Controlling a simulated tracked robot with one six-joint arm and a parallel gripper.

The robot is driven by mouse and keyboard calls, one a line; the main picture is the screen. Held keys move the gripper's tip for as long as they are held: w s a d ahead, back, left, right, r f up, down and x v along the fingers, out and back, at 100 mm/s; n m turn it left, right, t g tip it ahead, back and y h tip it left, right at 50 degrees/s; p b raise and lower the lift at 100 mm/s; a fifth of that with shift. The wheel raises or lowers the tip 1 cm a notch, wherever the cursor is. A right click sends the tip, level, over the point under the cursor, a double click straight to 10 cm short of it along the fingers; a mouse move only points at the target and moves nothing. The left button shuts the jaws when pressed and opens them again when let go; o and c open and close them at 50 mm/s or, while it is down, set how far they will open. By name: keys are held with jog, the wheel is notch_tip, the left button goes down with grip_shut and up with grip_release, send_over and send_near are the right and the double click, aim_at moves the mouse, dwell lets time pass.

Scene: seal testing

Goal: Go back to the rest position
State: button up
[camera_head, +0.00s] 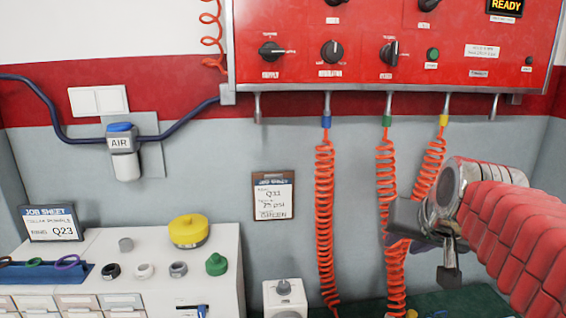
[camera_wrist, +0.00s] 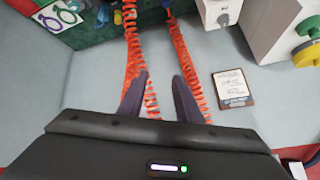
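My gripper (camera_wrist: 160,84) shows in the wrist view with its two dark fingers apart and nothing held between them. Orange coiled hoses pass behind and beside the fingers in that view. In the head view my arm, in a red quilted sleeve, reaches in from the right. My gripper (camera_head: 418,240) is at the right there, in front of the coiled hoses under the red panel (camera_head: 440,60), and its fingers are partly hidden.
Orange hoses (camera_head: 325,200) hang from the panel's blue, green and yellow fittings. A clipboard (camera_head: 273,196) hangs on the grey wall. A white box (camera_head: 285,298) stands low at centre.

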jog(key=s+a+f+n+g, duration=0.1)
jog(key=s+a+f+n, duration=0.1)
jog(key=s+f, duration=0.5)
jog(key=s+a+f+n+g, duration=0.1)
jog(key=s+a+f+n, duration=0.1)
jog(key=s+a+f, duration=0.3)
jog(key=s+f, duration=0.1)
jog(key=s, duration=0.3)
jog(key=shift+s+a+f+g+y, duration=0.25)
jog(key=shift+a+f+g+y, duration=0.05)
jog(key=shift+f+g+y, duration=0.1)
dwell(3.9)
